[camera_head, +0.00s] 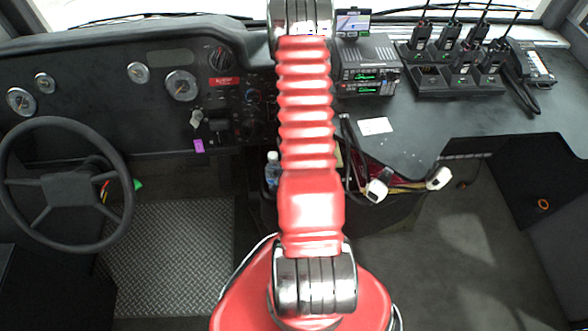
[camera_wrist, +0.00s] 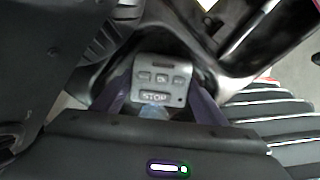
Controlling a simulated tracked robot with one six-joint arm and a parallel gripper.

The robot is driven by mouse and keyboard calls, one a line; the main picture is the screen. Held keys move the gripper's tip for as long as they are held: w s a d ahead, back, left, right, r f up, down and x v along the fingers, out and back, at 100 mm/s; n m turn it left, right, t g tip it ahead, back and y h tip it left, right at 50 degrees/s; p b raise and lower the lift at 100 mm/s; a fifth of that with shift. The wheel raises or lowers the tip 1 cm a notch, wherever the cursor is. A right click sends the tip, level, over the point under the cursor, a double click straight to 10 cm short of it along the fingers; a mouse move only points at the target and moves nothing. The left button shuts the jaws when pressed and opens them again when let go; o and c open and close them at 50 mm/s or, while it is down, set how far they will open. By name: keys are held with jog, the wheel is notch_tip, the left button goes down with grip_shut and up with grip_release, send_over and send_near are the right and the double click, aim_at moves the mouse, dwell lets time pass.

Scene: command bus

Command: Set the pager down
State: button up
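The grey pager (camera_wrist: 160,80) shows in the wrist view, with a small dark display at the top, a few small buttons and a wide button marked STOP. It sits between the two dark purple fingers of my gripper (camera_wrist: 160,92), which close on its left and right sides. The pager's far side and whatever lies under it are hidden. In the head view my red arm runs up the middle and out at the top; neither my gripper nor the pager can be made out there.
In the head view, several handheld radios stand in chargers (camera_head: 432,82) on the right of the dashboard, beside a radio unit (camera_head: 368,76). A white card (camera_head: 375,126) lies on the dark counter (camera_head: 425,120), which has bare room around it. A steering wheel (camera_head: 62,120) is at left.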

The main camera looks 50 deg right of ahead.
jog(key=o, duration=0.3)
jog(key=shift+o, duration=0.2)
jog(key=shift+r, duration=0.1)
notch_tip(320, 180, up, 14)
jog(key=shift+w+a, duration=0.25)
jog(key=shift+w, duration=0.05)
dwell(0.5)
dwell(0.7)
